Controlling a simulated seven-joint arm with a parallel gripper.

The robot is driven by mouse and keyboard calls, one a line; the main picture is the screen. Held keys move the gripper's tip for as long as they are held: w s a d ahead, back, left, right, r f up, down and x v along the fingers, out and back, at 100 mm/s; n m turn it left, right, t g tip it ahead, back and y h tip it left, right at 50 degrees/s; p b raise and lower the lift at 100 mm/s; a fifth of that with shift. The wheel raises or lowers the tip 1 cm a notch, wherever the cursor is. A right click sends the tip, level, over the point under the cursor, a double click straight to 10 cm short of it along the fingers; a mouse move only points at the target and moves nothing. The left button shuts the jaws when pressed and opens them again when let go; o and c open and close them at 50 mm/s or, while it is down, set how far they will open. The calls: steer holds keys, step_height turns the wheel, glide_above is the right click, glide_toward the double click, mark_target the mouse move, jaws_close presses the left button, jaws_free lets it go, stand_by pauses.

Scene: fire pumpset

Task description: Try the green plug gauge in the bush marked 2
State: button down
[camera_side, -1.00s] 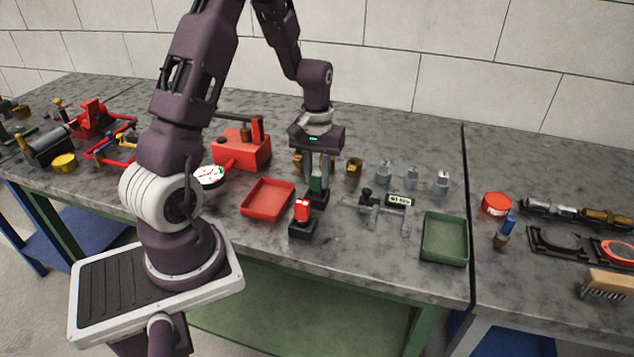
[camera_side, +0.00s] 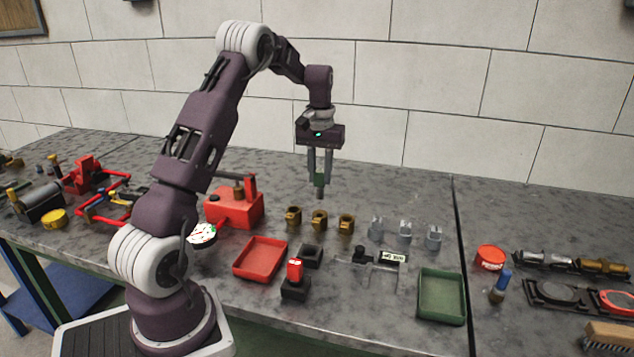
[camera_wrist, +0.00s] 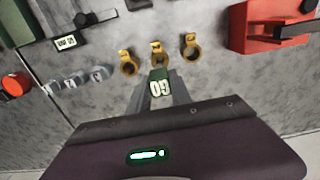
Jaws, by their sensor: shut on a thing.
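My gripper (camera_side: 319,181) is shut on the green plug gauge (camera_side: 319,170) and holds it upright in the air, its grey pin pointing down, above and behind the brass bushes. In the wrist view the gauge (camera_wrist: 159,84) shows a "GO" label, upside down. Three brass bushes stand in a row: left (camera_side: 293,217), middle (camera_side: 318,220) and right (camera_side: 345,223). They also show in the wrist view, the middle one (camera_wrist: 157,54) just beyond the gauge. Their marks are too small to read. Three grey bushes (camera_side: 405,233) stand to their right.
An empty black holder (camera_side: 311,256) sits before the brass bushes. A red gauge (camera_side: 295,269) stands in another black holder.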

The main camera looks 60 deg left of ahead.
mark_target(320, 198)
steer(key=shift+f, duration=2.2)
steer(key=shift+f, duration=0.6)
stand_by(0.8)
steer(key=shift+r, duration=1.8)
steer(key=shift+f, duration=0.15)
steer(key=shift+f, duration=1.05)
steer(key=shift+f, duration=0.6)
stand_by(0.7)
